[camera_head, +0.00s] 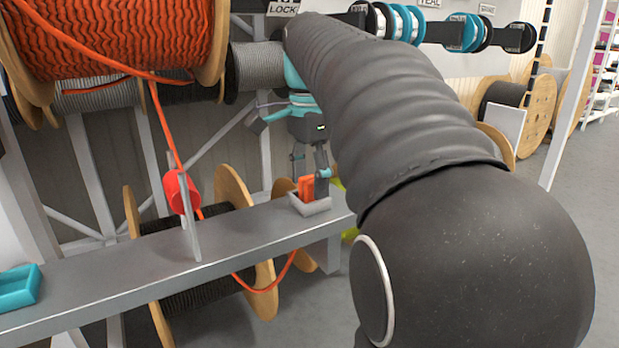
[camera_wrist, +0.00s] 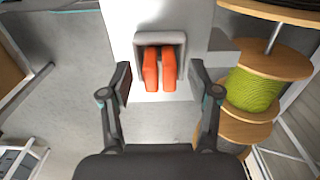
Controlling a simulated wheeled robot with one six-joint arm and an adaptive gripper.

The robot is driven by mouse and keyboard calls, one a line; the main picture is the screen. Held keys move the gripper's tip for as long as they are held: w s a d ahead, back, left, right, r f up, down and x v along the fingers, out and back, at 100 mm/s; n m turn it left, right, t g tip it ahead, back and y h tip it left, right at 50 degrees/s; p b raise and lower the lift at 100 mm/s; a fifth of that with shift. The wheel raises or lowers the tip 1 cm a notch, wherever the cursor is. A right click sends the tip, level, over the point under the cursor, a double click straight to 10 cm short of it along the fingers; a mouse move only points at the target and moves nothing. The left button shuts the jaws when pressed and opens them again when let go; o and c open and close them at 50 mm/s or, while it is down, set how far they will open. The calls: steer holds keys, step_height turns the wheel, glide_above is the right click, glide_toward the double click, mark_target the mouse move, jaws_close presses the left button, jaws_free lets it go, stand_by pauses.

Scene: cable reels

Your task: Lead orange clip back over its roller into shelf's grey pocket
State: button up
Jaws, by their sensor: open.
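The orange clip (camera_head: 306,188) stands in the grey pocket (camera_head: 318,208) at the right end of the shelf (camera_head: 150,262). In the wrist view the clip (camera_wrist: 152,70) shows as two orange prongs inside the pocket (camera_wrist: 160,38). My gripper (camera_wrist: 160,82) is open, one finger on each side of the clip, with clear gaps. In the head view my gripper (camera_head: 312,176) is right at the pocket, partly behind the clip. The red roller (camera_head: 181,191) is on an upright bracket on the shelf. Orange cable (camera_head: 166,125) drops from the big reel past the roller; its contact there is unclear.
A loop of orange cable (camera_head: 243,284) hangs below the shelf. A teal pocket (camera_head: 18,288) sits at the shelf's left end. A wooden reel (camera_head: 262,235) stands behind the shelf. A yellow-green reel (camera_wrist: 254,90) is right of my gripper in the wrist view.

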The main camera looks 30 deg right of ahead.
steer(key=shift+r, duration=3.75)
